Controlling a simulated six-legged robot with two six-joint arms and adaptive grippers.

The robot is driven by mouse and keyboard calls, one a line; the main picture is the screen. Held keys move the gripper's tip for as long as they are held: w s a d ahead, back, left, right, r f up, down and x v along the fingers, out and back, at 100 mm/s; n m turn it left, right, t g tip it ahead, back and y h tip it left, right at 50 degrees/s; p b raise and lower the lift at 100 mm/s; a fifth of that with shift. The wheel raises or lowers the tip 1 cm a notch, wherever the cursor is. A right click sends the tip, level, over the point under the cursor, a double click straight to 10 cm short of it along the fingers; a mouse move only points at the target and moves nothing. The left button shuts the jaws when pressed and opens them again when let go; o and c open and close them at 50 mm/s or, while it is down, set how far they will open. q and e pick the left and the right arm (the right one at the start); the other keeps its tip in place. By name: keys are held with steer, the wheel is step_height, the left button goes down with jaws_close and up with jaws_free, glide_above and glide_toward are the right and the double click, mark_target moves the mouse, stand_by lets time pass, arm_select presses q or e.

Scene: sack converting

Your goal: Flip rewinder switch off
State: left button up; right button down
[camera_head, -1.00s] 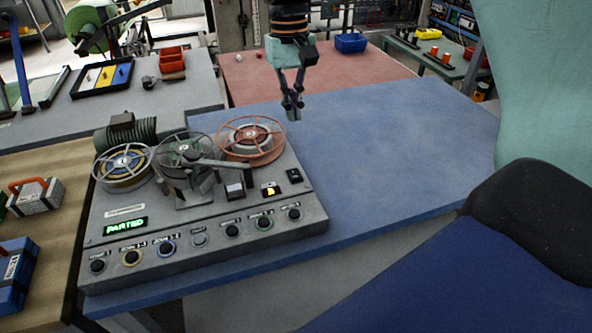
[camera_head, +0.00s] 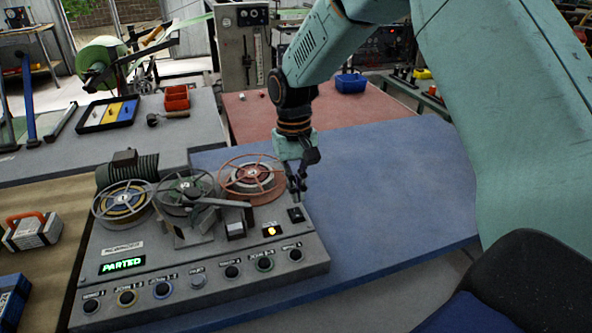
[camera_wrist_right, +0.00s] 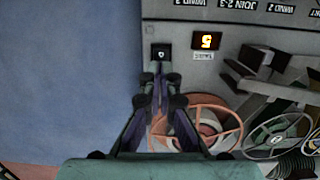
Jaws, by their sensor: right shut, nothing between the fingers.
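The rewinder (camera_head: 200,270) is a grey sloped console with three spoked reels, a lit green "PARTED" display and a row of round knobs. A small black switch (camera_head: 296,214) sits at its upper right, beside a small yellow-lit display (camera_head: 271,231). My right gripper (camera_head: 297,197) is shut and empty, pointing down just above the switch. In the right wrist view the shut fingertips (camera_wrist_right: 158,70) lie close by the switch (camera_wrist_right: 166,52); I cannot tell whether they touch. The switch's position is too small to read. My left gripper is not in view.
The red-spoked reel (camera_head: 252,180) stands just left of my right gripper. The blue tabletop (camera_head: 390,185) to the right is clear. A grey bench (camera_head: 60,150) behind holds a parts tray (camera_head: 107,113) and red bins (camera_head: 177,98).

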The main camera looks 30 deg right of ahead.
mark_target(297, 213)
steer(key=shift+s+a+f, duration=0.1)
steer(key=shift+s+f, duration=0.05)
steer(key=shift+f, duration=0.8)
steer(key=shift+s+f, duration=0.1)
steer(key=shift+f, duration=0.85)
steer(key=shift+s+a+f+p, duration=0.1)
steer(key=shift+s+f+p, duration=0.25)
steer(key=shift+p, duration=0.8)
steer(key=shift+s+f, duration=0.1)
steer(key=shift+f, duration=0.05)
steer(key=shift+w+r, duration=0.25)
steer(key=shift+w, duration=0.35)
steer(key=shift+w+d+f, duration=0.2)
steer(key=shift+w, duration=0.2)
steer(key=shift+s, duration=0.1)
